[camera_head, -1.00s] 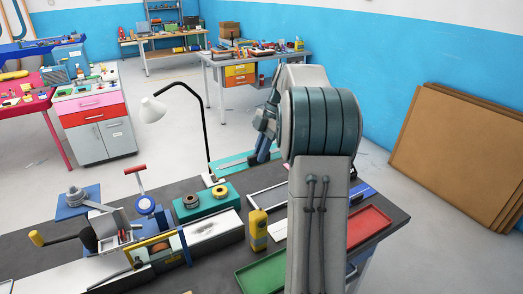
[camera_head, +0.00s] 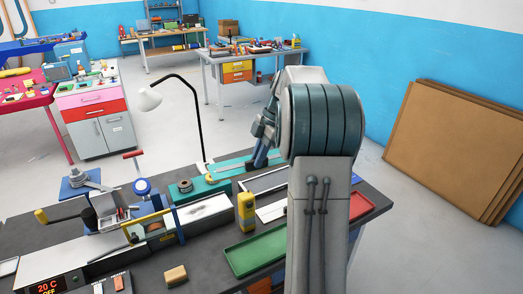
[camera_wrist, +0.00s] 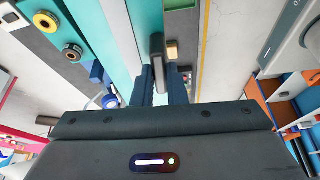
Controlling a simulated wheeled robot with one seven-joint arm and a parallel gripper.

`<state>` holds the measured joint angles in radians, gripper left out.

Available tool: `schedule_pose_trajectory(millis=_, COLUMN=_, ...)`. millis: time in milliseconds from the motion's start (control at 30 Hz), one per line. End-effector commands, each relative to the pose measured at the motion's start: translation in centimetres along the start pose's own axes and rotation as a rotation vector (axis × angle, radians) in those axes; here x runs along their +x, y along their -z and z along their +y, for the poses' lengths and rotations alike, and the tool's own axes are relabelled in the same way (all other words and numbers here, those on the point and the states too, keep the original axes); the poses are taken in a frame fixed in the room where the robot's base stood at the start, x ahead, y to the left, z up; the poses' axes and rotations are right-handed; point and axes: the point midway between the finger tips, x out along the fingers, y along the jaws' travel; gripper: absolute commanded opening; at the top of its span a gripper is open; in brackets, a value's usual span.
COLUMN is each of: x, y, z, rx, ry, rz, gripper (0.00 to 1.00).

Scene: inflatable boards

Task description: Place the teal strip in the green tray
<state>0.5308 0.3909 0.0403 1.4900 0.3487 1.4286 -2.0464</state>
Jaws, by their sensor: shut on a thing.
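The green tray (camera_head: 256,252) lies at the front right of the dark table and looks empty; my arm hides its right end. A long teal piece (camera_head: 238,170) with a pale rail along it lies at the table's back edge; it also shows in the wrist view (camera_wrist: 182,45). I cannot tell whether a separate teal strip lies on it. My gripper (camera_head: 262,152) is low over its right end.
A red tray (camera_head: 361,206) is at the right. A teal block with rolls (camera_head: 200,190), a lever machine (camera_head: 108,207) and a lamp (camera_head: 150,99) are further left. Brown boards (camera_head: 455,150) lean on the wall.

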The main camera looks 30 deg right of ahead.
Motion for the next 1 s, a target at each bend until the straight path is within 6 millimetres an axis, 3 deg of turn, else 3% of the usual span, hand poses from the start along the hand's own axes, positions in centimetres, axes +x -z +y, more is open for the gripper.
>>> schedule_pose_trajectory(millis=200, x=3.0, y=0.6, z=-0.6, rx=0.127, ry=-0.051, rz=0.001, gripper=0.00)
schedule_pose_trajectory(millis=333, x=6.1, y=1.2, z=-1.2, rx=0.252, ry=-0.100, rz=0.001, gripper=0.00)
schedule_pose_trajectory(millis=800, x=22.3, y=4.0, z=-3.9, rx=0.941, ry=-0.378, rz=-0.003, gripper=0.00)
schedule_pose_trajectory(millis=1000, x=27.6, y=4.8, z=-4.7, rx=1.177, ry=-0.478, rz=-0.004, gripper=0.00)
